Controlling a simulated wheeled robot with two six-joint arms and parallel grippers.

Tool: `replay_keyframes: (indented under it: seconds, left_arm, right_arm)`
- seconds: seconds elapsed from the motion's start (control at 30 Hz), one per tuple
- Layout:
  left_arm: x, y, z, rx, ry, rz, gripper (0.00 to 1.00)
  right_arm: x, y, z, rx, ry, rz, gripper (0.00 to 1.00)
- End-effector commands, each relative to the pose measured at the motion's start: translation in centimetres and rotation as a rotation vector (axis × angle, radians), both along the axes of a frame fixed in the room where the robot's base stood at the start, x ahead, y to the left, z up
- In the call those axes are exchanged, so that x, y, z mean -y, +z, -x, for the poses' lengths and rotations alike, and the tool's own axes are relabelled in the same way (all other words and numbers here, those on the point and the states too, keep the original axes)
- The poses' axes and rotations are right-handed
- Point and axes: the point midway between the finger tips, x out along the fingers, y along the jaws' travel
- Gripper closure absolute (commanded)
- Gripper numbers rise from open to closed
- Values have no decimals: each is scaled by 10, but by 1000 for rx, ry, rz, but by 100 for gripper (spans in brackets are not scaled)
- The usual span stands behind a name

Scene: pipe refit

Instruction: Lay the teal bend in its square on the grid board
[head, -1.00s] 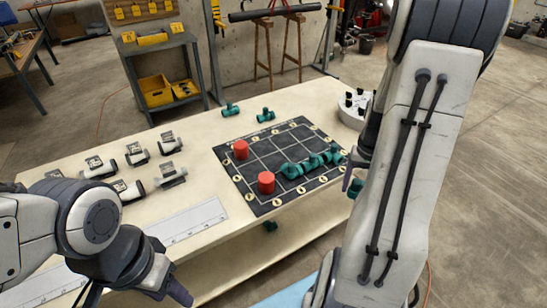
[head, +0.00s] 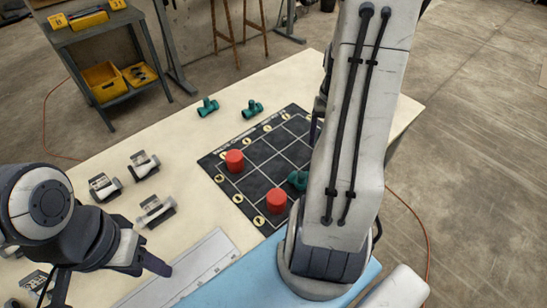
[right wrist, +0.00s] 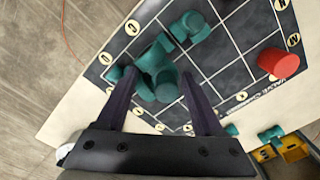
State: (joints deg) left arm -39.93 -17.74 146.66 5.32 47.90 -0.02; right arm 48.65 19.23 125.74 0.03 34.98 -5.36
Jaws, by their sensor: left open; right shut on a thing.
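The teal bend (right wrist: 163,72) is between the fingers of my right gripper (right wrist: 158,78) in the right wrist view, over the dark grid board (right wrist: 232,68). My right gripper is shut on it. I cannot tell whether the bend touches the board. Another teal fitting (right wrist: 190,26) lies on the board close by. In the head view my right arm hides the bend and the right part of the board (head: 258,183); one teal fitting (head: 298,180) shows at the arm's edge. My left gripper (head: 157,266) is open and empty over the table's left front, near the ruler.
Two red cylinders (head: 235,161) (head: 276,201) stand on the board. Two loose teal fittings (head: 207,106) (head: 252,109) lie behind it. A ruler (head: 188,270) lies at the front. A shelf with a yellow bin (head: 104,80) stands behind.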

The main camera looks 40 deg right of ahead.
Motion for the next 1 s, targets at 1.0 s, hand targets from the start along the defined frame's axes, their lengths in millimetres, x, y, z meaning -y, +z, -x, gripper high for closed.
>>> replay_keyframes:
  seconds: [1.0]
  left_arm:
    - [0, 19, 0, 0, 0, 0, 50]
  right_arm:
    - [-82, -107, -78, -2, -2, -2, 87]
